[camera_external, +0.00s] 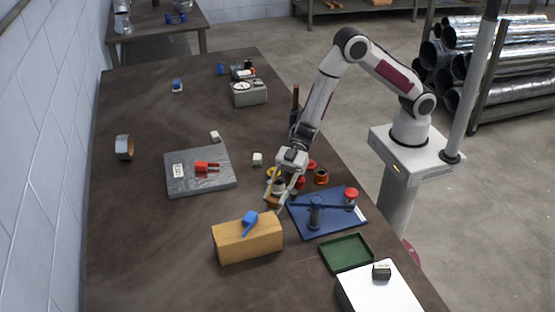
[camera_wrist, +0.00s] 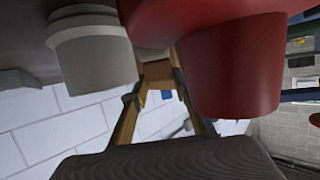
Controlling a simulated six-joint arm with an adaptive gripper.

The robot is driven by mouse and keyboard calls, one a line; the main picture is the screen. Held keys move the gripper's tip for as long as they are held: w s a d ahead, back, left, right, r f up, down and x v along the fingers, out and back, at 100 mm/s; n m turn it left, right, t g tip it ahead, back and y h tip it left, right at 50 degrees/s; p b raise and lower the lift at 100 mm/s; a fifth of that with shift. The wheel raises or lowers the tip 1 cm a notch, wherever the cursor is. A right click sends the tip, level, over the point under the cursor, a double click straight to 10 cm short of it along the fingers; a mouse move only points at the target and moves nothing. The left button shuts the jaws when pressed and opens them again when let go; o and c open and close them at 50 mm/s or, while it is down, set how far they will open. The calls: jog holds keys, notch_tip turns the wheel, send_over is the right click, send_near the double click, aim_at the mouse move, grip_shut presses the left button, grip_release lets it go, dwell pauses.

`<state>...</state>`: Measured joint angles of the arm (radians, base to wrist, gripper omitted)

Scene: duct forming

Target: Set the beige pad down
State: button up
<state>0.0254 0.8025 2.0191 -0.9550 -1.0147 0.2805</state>
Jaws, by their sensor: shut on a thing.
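My gripper (camera_external: 275,200) points down over the middle of the table, between the wooden block and the blue board. Its fingers are shut on a small tan-beige piece (camera_external: 272,202), which I take for the beige pad. The piece also shows between the fingers in the wrist view (camera_wrist: 156,72), partly hidden. It is low, close to the tabletop; I cannot tell whether it touches. In the wrist view a grey-beige cylinder (camera_wrist: 95,50) and a large red cylinder (camera_wrist: 235,65) stand close to the camera.
Red and orange round pieces (camera_external: 321,176) stand right of the gripper. The blue board (camera_external: 335,222) holds a dark lever fixture. A wooden block (camera_external: 247,240) carries a blue tool. A green tray (camera_external: 346,253) and grey slab (camera_external: 200,183) lie nearby. The table's left side is mostly clear.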

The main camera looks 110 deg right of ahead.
jog(key=shift+f, duration=0.15)
jog(key=o, duration=1.1)
jog(key=shift+r, duration=0.2)
jog(key=v, duration=1.2)
jog(key=shift+w+d, duration=0.1)
